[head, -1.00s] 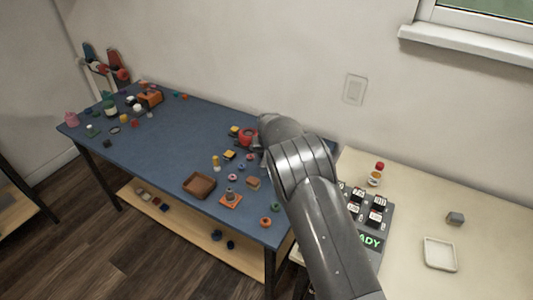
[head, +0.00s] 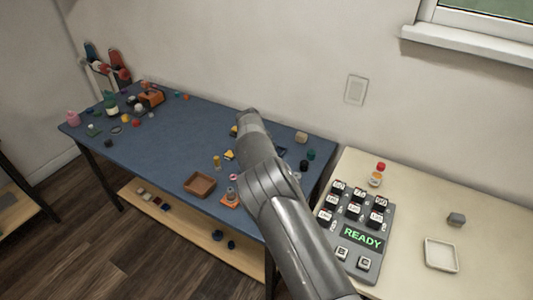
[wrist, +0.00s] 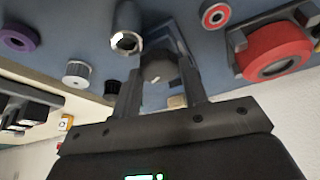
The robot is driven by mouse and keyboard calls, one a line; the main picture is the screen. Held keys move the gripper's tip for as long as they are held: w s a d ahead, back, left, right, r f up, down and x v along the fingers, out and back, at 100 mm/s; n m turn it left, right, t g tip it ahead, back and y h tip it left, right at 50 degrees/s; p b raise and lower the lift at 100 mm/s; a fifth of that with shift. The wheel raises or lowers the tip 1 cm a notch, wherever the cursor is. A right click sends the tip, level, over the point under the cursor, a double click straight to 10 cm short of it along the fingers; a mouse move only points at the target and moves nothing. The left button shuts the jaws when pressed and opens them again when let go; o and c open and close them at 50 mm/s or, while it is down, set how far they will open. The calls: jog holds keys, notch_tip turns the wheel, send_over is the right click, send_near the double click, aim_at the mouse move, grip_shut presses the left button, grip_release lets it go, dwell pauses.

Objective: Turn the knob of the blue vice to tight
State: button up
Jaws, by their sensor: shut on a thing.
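In the wrist view my gripper (wrist: 159,76) has its two fingers on either side of a dark grey round knob (wrist: 157,72) with a small pale mark on its face. It is shut on this knob. The grey-blue body behind the knob, partly hidden by the fingers, appears to be the vice. In the head view my arm covers the gripper and most of that spot. A dark blue part (head: 281,150) shows just right of my arm on the blue bench (head: 180,140); I cannot tell whether it belongs to the vice.
In the wrist view a metal cylinder (wrist: 126,40) stands close beside the knob, with a grey ridged cap (wrist: 77,73) farther left and a red round holder (wrist: 278,50) right. A brown tray (head: 199,184) lies on the bench. A keypad (head: 362,238) sits on the pale table.

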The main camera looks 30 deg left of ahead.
jog(key=shift+a+m+g+h, duration=0.1)
jog(key=shift+m+g+h, duration=0.4)
jog(key=shift+m, duration=1.4)
jog(key=o, duration=1)
jog(key=shift+c, duration=0.2)
jog(key=v, duration=1)
jog(key=shift+s+a+r, duration=0.2)
jog(key=shift+r, duration=0.1)
